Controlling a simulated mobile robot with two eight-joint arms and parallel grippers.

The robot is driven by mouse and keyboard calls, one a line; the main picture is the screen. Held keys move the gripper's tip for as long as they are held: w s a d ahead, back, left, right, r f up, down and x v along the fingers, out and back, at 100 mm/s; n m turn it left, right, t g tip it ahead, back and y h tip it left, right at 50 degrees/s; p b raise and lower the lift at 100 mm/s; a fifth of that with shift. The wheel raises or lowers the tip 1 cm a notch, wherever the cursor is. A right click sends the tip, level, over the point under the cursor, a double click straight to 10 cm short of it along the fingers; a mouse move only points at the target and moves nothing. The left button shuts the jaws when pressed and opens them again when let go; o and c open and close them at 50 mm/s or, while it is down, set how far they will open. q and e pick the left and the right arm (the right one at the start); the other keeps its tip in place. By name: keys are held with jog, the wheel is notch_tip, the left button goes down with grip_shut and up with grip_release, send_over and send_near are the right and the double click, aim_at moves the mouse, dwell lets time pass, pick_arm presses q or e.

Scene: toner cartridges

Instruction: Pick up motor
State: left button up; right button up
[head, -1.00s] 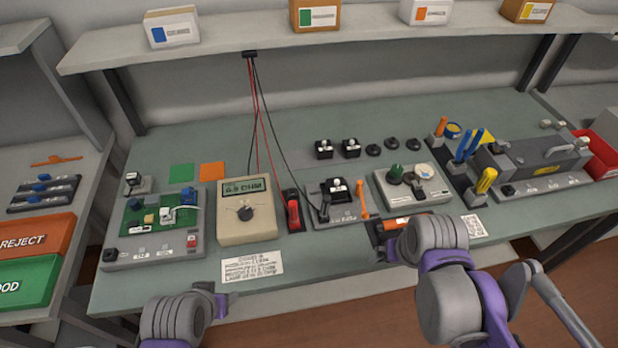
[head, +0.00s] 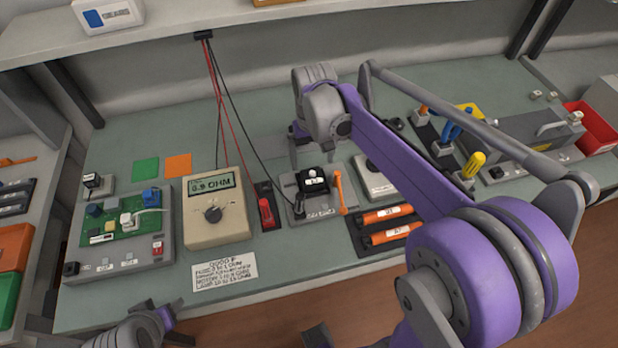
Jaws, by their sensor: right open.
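A small black block with a white top, which looks like a motor (head: 312,180), sits on a grey test fixture (head: 325,210) in the middle of the bench. My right gripper (head: 306,160) is open, just behind and above this block, with its fingers pointing down. I cannot tell whether it touches anything. The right wrist and forearm hide the back of the bench, where two similar black blocks stood in the earlier view. My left gripper (head: 168,318) is low at the front left edge, away from the block; its jaws are unclear.
A beige meter (head: 215,228) and a red-handled probe (head: 266,212) stand left of the fixture, with red and black cables hanging above. Orange cartridges (head: 388,214) lie to its right. A circuit-board station (head: 118,265) is at left. A shelf (head: 160,40) overhangs the back.

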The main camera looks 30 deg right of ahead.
aim_at(312, 172)
jog(key=f, duration=0.7)
jog(key=shift+s+a, duration=0.1)
jog(key=shift+s, duration=0.15)
